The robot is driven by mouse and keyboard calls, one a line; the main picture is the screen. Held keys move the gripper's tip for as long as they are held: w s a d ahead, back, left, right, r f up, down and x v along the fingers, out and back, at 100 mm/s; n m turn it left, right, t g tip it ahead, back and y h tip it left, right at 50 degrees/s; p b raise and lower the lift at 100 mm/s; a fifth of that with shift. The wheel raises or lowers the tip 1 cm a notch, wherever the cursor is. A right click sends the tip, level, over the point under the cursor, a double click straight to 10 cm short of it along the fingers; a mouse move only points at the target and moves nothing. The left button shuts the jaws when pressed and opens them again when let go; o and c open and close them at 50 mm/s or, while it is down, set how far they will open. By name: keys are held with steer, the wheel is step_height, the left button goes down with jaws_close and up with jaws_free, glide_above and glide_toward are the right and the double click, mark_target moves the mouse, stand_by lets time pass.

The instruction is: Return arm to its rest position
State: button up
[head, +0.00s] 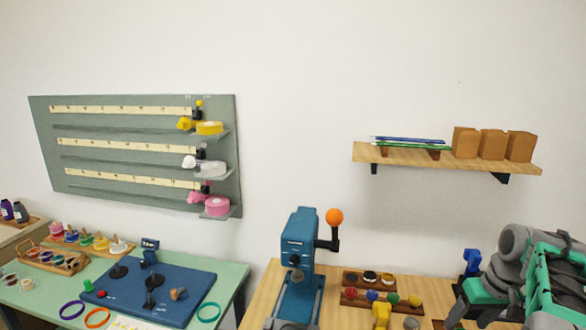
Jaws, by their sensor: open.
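My arm (545,275), grey and green, is folded at the lower right corner of the head view, over the right end of the wooden table. My gripper (456,312) shows as dark parts at the arm's lower left, partly cut off by the lower edge. It is open, and I see nothing held in it. It is to the right of the wooden racks of coloured knobs (382,298) on the table.
A blue press (300,255) with an orange ball handle stands on the wooden table (262,285). A wall shelf (440,163) holds pencils and brown blocks above.

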steer(key=s+a+f+m+g+b, duration=0.2)
steer(key=s+a+f+m+b, duration=0.25)
steer(key=s+a+f, duration=0.8)
steer(key=a+n+t+b, duration=0.2)
steer(key=a+n+b, duration=0.3)
steer(key=a, duration=0.9)
steer(key=shift+w+a+t+h, duration=0.15)
steer(key=shift+w+t+h, duration=0.1)
steer(key=shift+t+h, duration=0.15)
steer(key=shift+f, duration=0.1)
steer(key=shift+c, duration=0.2)
